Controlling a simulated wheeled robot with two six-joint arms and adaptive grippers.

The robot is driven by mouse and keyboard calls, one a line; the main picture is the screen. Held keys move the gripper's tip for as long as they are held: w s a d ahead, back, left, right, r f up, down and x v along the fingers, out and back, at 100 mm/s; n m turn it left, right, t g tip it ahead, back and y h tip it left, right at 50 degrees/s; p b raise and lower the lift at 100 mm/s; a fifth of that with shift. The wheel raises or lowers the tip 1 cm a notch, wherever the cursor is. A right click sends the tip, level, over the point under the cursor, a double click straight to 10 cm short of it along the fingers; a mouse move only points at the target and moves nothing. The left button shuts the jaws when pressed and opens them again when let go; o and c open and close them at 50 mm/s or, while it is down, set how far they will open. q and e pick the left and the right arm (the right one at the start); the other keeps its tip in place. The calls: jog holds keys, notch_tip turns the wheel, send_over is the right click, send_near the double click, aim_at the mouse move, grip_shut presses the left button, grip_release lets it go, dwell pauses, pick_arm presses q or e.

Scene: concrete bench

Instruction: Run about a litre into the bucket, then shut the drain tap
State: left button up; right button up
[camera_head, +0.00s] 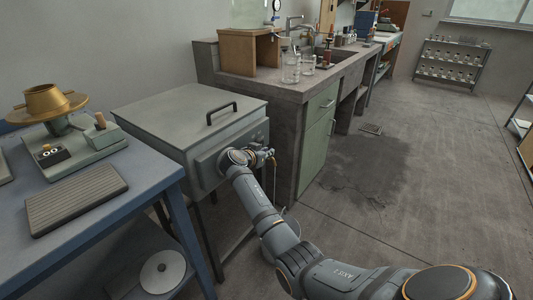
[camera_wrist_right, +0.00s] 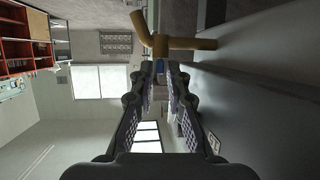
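A brass drain tap (camera_wrist_right: 168,43) sticks out from the side of the grey lidded tank (camera_head: 180,112); it shows small in the head view (camera_head: 269,153). My right gripper (camera_wrist_right: 160,76) is at the tap, its two fingers apart. The tap's near end is at the fingertips; I cannot tell whether they touch it. In the head view, my right gripper (camera_head: 262,155) reaches the tank's front right side. A thin pale line runs down below the tap; I cannot tell if it is water. The bucket is mostly hidden behind my right arm. My left gripper is out of view.
A blue bench (camera_head: 100,215) on the left holds a brass-topped device (camera_head: 60,110) and a ribbed grey pad (camera_head: 75,198). The floor at right is clear, with a dark patch (camera_head: 365,170).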

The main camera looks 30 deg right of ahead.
jog(key=shift+o, duration=0.9)
jog(key=v, duration=1.2)
jog(key=shift+o, duration=0.3)
